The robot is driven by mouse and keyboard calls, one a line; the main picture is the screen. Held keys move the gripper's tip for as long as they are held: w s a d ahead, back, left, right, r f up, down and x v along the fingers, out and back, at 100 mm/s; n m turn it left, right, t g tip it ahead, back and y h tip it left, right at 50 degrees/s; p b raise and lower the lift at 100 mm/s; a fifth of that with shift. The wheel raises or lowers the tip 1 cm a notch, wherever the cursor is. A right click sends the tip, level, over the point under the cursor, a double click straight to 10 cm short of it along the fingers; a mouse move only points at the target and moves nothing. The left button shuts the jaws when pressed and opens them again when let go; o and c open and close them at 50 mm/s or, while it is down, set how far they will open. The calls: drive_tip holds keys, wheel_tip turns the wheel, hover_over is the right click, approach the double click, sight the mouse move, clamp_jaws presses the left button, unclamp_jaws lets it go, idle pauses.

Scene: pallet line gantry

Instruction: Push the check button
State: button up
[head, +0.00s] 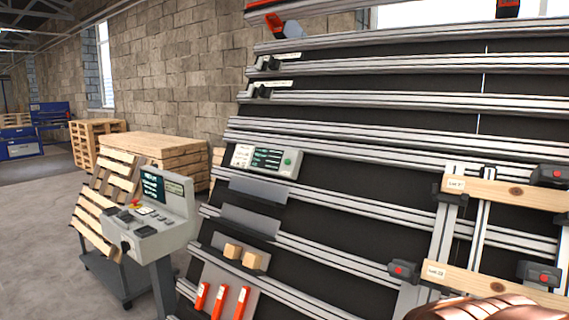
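A light grey control panel (265,160) with dark green screens is mounted on the slanted rack, left of the picture's middle. A round green button (288,161) sits at its right end. I cannot read its label, so I cannot tell whether it is the check button. A separate grey console (150,215) on a post stands at the left, with a screen, a red knob and small keys. My gripper is not in view. A copper-coloured rounded shape shows at the bottom right edge; I cannot tell which part it is.
The slanted rack has metal rails (330,150) across it. Wooden boards (500,192) with dark clamps are at the right. Pallets (155,152) stand behind the console. The left floor (40,230) is clear.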

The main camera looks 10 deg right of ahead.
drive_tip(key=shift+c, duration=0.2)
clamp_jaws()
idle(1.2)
